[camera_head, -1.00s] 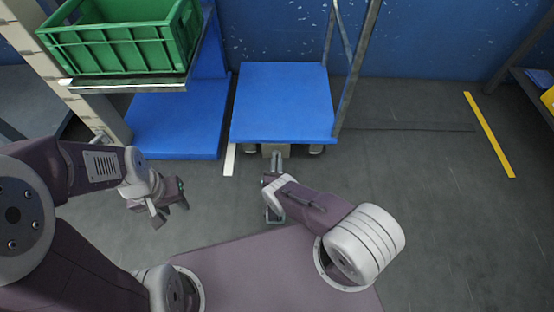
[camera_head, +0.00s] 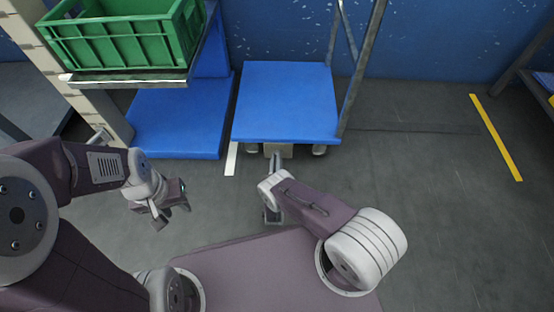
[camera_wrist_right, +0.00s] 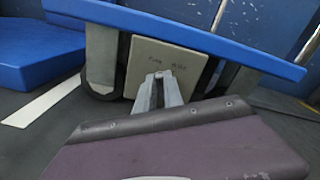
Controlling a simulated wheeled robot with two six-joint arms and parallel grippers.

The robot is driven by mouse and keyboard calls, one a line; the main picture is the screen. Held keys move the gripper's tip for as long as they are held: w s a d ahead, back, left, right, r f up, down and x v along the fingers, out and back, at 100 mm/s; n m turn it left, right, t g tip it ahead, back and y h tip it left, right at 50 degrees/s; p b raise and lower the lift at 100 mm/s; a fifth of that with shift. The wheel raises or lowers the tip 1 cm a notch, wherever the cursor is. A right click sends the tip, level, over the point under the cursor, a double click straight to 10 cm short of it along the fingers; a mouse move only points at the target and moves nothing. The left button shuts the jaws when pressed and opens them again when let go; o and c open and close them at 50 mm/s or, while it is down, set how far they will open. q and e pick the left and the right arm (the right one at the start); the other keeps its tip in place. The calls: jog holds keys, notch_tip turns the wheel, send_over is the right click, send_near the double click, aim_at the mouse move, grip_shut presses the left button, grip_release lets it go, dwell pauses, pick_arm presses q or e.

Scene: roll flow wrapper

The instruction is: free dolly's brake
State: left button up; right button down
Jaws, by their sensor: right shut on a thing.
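The dolly has a blue deck (camera_head: 287,103) and stands beyond my base, with dark wheels under its near edge. A beige brake plate (camera_wrist_right: 168,65) with small dark writing hangs below the deck edge between the wheels. My right gripper (camera_head: 276,158) reaches forward to that near edge. In the right wrist view its fingertips (camera_wrist_right: 158,80) are close together in front of the plate, shut on a small part of the brake that the fingers mostly hide. My left gripper (camera_head: 172,207) hangs over the floor at the left, away from the dolly; its jaw gap is unclear.
A green crate (camera_head: 124,45) sits on a raised shelf at the upper left, above a blue platform (camera_head: 180,125). The dolly's metal handle post (camera_head: 362,65) rises at its right side. The floor to the right is clear, with a yellow line (camera_head: 496,137).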

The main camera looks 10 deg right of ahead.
pick_arm(q)
jog(key=shift+f, duration=0.1)
pick_arm(e)
jog(key=shift+n, duration=0.3)
jog(key=c, duration=1.5)
grip_release()
jog(key=shift+o, duration=0.2)
jog(key=shift+a+f, duration=0.1)
